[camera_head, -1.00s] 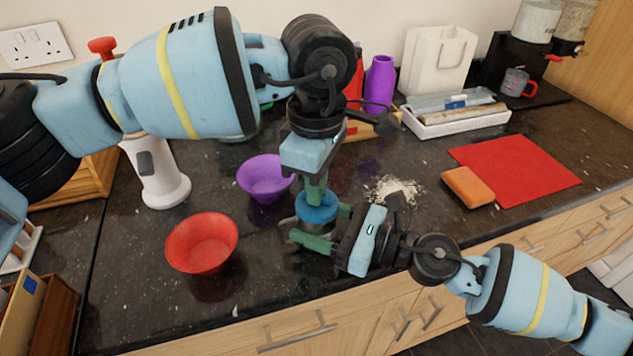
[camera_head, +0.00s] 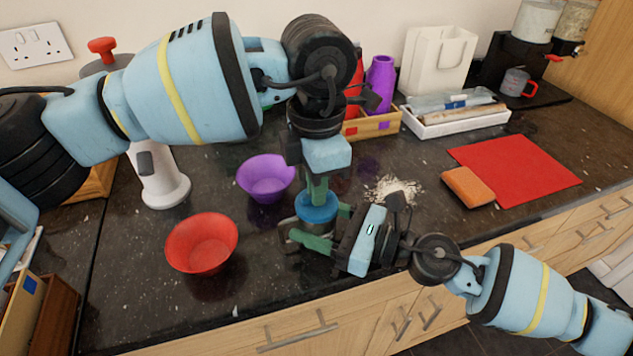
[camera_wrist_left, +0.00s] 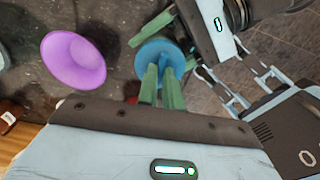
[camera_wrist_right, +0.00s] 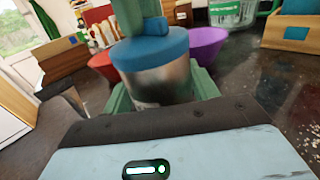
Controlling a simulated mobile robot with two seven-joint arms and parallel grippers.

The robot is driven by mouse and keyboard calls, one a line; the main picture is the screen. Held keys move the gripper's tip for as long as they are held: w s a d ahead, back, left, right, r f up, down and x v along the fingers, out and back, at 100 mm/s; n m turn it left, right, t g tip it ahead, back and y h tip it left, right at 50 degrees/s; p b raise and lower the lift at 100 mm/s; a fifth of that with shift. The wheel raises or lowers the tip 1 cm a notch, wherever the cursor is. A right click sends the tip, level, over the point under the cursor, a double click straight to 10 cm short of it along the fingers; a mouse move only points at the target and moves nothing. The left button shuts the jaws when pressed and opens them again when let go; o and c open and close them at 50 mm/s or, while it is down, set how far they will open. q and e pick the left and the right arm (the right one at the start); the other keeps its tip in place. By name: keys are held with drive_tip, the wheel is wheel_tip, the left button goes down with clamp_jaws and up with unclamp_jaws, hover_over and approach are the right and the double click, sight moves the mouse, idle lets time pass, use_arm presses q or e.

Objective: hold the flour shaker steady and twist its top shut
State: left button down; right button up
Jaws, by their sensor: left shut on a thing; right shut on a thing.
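The flour shaker (camera_head: 318,227) stands upright on the dark counter, with a metal body and a blue top (camera_head: 316,206). My left gripper (camera_head: 317,192) points down from above and is shut on the blue top; its green fingers also show on the top in the left wrist view (camera_wrist_left: 160,82). My right gripper (camera_head: 322,228) comes in low from the right and is shut around the shaker's metal body (camera_wrist_right: 160,85). In the right wrist view the blue top (camera_wrist_right: 150,48) sits on the body. The far side of the shaker is hidden.
A purple bowl (camera_head: 265,178) and a red bowl (camera_head: 202,243) stand left of the shaker. Spilled flour (camera_head: 394,190) lies to the right, before an orange sponge (camera_head: 468,187) and a red mat (camera_head: 515,170). The counter's front edge is close to my right gripper.

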use_arm(q)
drive_tip(key=shift+n, duration=0.3)
drive_tip(key=c, duration=1.5)
unclamp_jaws()
drive_tip(key=shift+c, duration=0.2)
wheel_tip(320, 180, up, 12)
use_arm(e)
drive_tip(key=o, duration=1.1)
drive_tip(key=shift+o, duration=0.2)
